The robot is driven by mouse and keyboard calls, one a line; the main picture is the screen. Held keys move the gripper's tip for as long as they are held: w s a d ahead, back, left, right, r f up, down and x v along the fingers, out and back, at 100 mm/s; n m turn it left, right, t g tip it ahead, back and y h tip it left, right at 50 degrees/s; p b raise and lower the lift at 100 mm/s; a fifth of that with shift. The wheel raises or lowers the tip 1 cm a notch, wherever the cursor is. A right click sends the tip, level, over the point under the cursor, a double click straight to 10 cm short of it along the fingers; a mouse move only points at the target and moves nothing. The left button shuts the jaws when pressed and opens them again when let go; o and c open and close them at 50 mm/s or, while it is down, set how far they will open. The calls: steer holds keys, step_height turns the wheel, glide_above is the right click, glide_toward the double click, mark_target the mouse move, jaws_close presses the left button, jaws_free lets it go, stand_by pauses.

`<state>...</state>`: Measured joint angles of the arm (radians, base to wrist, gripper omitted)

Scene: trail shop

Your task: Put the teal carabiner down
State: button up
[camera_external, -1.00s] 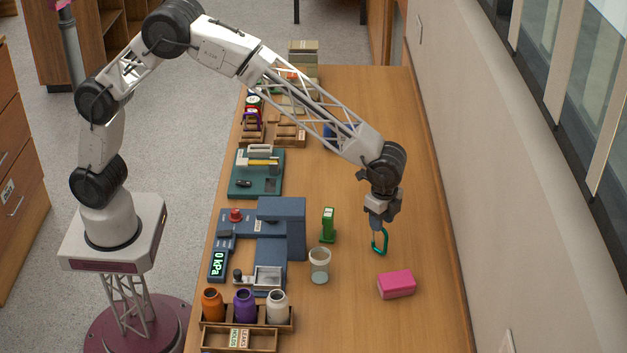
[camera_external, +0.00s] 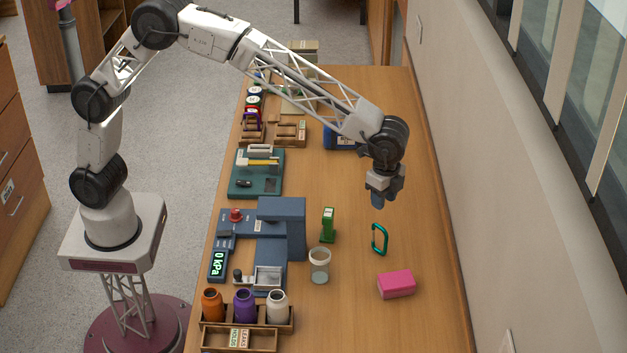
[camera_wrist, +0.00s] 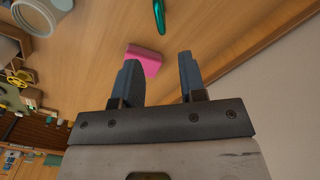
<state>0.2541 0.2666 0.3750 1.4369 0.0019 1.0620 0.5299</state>
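The teal carabiner (camera_external: 386,240) rests on the wooden table, behind the pink block and right of the green stapler-like item. It also shows at the top edge of the wrist view (camera_wrist: 159,14), partly cut off. My gripper (camera_external: 380,200) is above and behind the carabiner, apart from it. In the wrist view its two fingers (camera_wrist: 157,82) are spread with nothing held between them.
A pink block (camera_external: 397,284) lies in front of the carabiner. A clear cup (camera_external: 319,265) and a green upright item (camera_external: 328,225) stand to its left. A blue pressure device (camera_external: 282,228) and a wooden rack with bottles (camera_external: 212,328) are further left. The table's right side is mostly clear.

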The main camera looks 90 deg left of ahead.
stand_by(0.4)
steer(key=s+a+r+n, duration=0.1)
steer(key=s+a+r, duration=0.4)
steer(key=s, duration=0.4)
steer(key=s+a+r+n+t, duration=0.15)
steer(key=s+a+r, duration=0.3)
steer(key=s, duration=0.45)
steer(key=s+a+r+n, duration=0.2)
steer(key=s+a+r, duration=0.25)
steer(key=s, duration=0.45)
steer(key=s+a+f+n, duration=0.1)
steer(key=s+a, duration=0.1)
steer(key=s, duration=0.8)
steer(key=s+a+f+n, duration=0.2)
steer(key=s+a, duration=0.1)
steer(key=s, duration=0.7)
steer(key=s+a+f+n+t, duration=0.1)
steer(key=s+a+f, duration=0.1)
steer(key=s, duration=0.8)
steer(key=shift+s+a+f, duration=0.2)
steer(key=shift+s+a, duration=0.1)
steer(key=shift+a, duration=0.3)
